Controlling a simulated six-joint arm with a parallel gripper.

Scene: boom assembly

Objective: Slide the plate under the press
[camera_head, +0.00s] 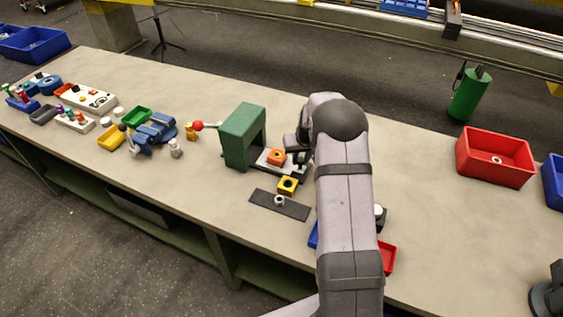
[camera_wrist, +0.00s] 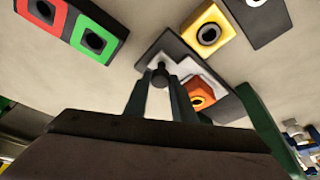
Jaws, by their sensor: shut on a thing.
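The light grey plate (camera_head: 268,166) lies on a dark base beside the green press (camera_head: 243,137), with an orange block (camera_head: 276,156) on top. In the wrist view the plate (camera_wrist: 176,48) shows with the orange block (camera_wrist: 199,97) on it. My gripper (camera_wrist: 160,90) is shut on the dark knob (camera_wrist: 160,70) at the plate's near end. In the head view my arm covers much of the gripper and the plate's right end. The press frame (camera_wrist: 268,125) stands at the right in the wrist view. The press has a red-balled lever (camera_head: 198,125).
A yellow block (camera_head: 288,185) and a dark strip (camera_head: 265,199) with a small nut lie in front of the plate. A red bin (camera_head: 495,158) stands at the right. Several fixtures and small trays fill the left. Red and green blocks (camera_wrist: 70,25) show in the wrist view.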

